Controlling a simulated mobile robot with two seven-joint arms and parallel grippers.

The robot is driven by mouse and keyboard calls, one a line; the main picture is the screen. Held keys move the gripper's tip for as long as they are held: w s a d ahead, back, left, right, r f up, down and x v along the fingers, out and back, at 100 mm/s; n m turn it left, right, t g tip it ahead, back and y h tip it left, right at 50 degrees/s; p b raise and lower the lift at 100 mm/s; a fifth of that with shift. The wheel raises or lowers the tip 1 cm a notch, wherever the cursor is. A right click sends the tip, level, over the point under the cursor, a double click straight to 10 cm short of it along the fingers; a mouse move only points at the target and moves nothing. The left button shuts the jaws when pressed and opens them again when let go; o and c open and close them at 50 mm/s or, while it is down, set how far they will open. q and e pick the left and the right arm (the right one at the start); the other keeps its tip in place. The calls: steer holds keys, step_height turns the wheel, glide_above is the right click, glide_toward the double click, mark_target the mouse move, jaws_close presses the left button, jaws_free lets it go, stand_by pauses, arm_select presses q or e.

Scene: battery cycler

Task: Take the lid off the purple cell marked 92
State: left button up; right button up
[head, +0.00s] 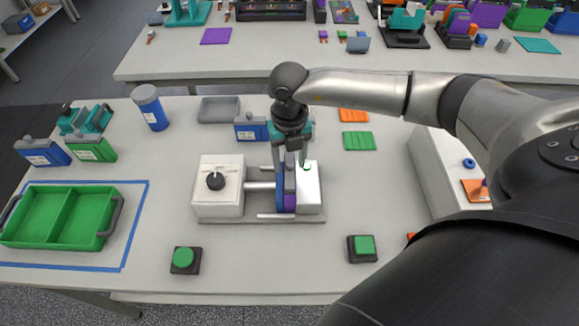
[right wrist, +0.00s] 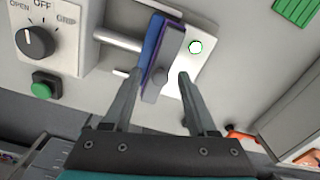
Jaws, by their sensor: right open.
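The purple cell (head: 290,201) stands upright in the cycler fixture, against a blue plate-like part (head: 280,195). It sits between the white knob box (head: 217,205) and a white end block (head: 311,190). I cannot read the number 92. My right gripper (head: 292,165) points down over the cell. My left gripper is not in view.
A blue cell (head: 250,131) stands behind the fixture, near a grey tray (head: 219,110). Green push buttons (head: 183,258) and (head: 364,246) sit in front. A green divided tray (head: 60,222) lies at left. A white housing (head: 435,175) stands at right.

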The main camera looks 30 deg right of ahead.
jaws_close()
stand_by(0.3)
steer(key=shift+r, duration=0.15)
